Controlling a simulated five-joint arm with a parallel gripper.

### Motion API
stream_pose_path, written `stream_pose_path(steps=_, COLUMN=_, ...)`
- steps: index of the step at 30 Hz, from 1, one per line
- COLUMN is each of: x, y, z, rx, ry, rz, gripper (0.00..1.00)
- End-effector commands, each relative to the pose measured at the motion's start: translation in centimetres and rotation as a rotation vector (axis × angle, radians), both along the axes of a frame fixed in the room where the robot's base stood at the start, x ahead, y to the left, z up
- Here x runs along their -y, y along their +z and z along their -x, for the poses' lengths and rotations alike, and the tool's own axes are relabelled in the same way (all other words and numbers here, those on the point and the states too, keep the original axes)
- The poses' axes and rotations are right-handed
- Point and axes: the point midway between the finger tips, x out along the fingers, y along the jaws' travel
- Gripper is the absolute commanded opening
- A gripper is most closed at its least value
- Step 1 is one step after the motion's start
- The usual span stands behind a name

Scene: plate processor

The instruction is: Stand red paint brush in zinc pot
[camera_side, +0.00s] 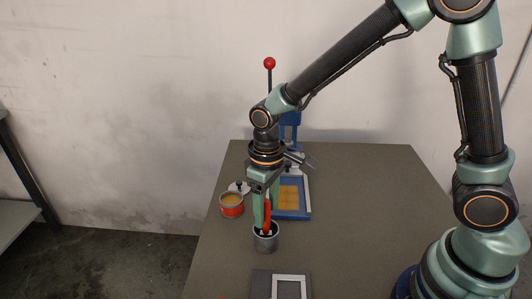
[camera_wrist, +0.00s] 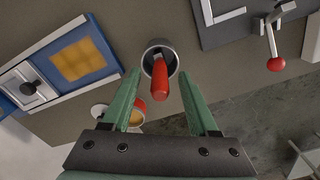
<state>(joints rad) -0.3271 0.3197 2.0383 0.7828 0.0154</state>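The zinc pot (camera_side: 266,243) stands upright on the table, below my gripper; it also shows in the wrist view (camera_wrist: 158,47). The red paint brush (camera_side: 267,216) has its lower end inside the pot and its red handle rising out of it. In the wrist view the handle (camera_wrist: 160,80) points up toward the camera. My gripper (camera_wrist: 158,76) is open, its green fingers on either side of the handle with a gap on both sides. In the side view my gripper (camera_side: 266,213) reaches down just above the pot. The brush's bristles are hidden inside the pot.
A red-labelled tin (camera_side: 232,206) with orange contents stands left of the gripper. Behind is a blue-framed press bed (camera_side: 290,214) with a yellow plate and a red-ball lever (camera_side: 269,64). A dark board with a white frame (camera_side: 289,278) lies in front. The table's right side is clear.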

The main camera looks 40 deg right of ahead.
Motion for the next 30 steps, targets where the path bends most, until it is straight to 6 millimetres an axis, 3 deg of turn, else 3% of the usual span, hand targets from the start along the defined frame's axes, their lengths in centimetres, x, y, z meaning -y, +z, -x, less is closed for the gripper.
stream_pose_path(steps=7, x=0.0, y=1.8, z=-0.1, rx=0.004, ry=0.0, rz=-0.001, gripper=0.6)
stream_pose_path(steps=21, x=0.0, y=10.5, z=-0.1, rx=0.004, ry=0.0, rz=-0.001, gripper=0.6)
stream_pose_path(steps=30, x=0.0, y=12.1, z=0.0, rx=0.0, ry=0.0, rz=0.0, gripper=0.6)
